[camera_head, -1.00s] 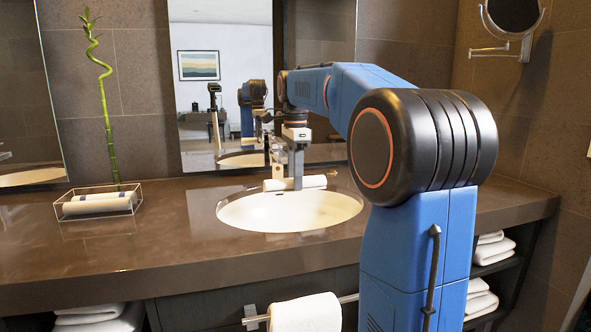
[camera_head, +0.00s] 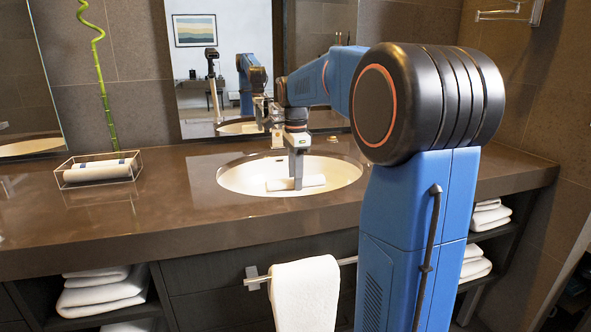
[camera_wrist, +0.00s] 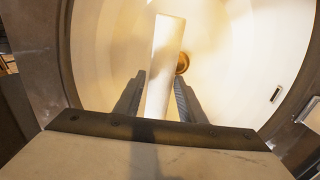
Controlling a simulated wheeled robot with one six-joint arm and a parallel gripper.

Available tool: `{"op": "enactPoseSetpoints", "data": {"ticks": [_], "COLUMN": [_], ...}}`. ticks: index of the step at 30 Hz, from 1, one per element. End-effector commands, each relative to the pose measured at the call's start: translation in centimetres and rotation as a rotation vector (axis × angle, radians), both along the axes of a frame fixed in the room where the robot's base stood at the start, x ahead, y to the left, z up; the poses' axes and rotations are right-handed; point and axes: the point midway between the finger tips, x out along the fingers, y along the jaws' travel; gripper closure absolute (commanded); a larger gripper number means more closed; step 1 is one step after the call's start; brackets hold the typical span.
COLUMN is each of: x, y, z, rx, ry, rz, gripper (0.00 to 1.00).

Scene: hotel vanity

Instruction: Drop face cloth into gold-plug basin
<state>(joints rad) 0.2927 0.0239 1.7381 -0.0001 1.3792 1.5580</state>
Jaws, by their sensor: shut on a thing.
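My gripper (camera_head: 297,186) is shut on a white rolled face cloth (camera_head: 314,181), its jaws on either side of the roll's middle. In the head view the cloth lies level, inside the outline of the white oval basin (camera_head: 234,181). The wrist view shows the cloth (camera_wrist: 166,45) between my two fingers (camera_wrist: 159,77), above the basin's inner wall (camera_wrist: 105,55). A gold plug (camera_wrist: 183,62) shows beside the cloth, partly covered by it. Whether the cloth touches the basin floor I cannot tell.
A clear tray (camera_head: 66,182) with another rolled cloth (camera_head: 103,170) and a bamboo stalk (camera_head: 108,100) stand left on the brown counter (camera_head: 170,215). A mirror is behind the basin. A towel (camera_head: 305,295) hangs in front. The counter's left part is mostly bare.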

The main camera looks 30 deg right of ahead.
Motion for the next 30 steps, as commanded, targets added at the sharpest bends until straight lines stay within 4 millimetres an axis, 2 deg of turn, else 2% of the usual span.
{"op": "enactPoseSetpoints", "data": {"ticks": [13,14,15,16,26,30], "x": [0.0,0.0,0.0,0.0,0.0,0.0], "y": [0.0,0.0,0.0,0.0,0.0,0.0], "z": [-0.7,-0.7,-0.7,-0.7,-0.5,0.7], "rx": [0.000,0.000,0.000,0.000,0.000,-0.001], "ry": [0.001,0.001,0.001,0.001,0.000,-0.002], "rz": [0.000,0.000,0.000,0.000,0.000,0.000], "gripper": [0.85,0.56,0.47,0.42,0.42,0.42]}}
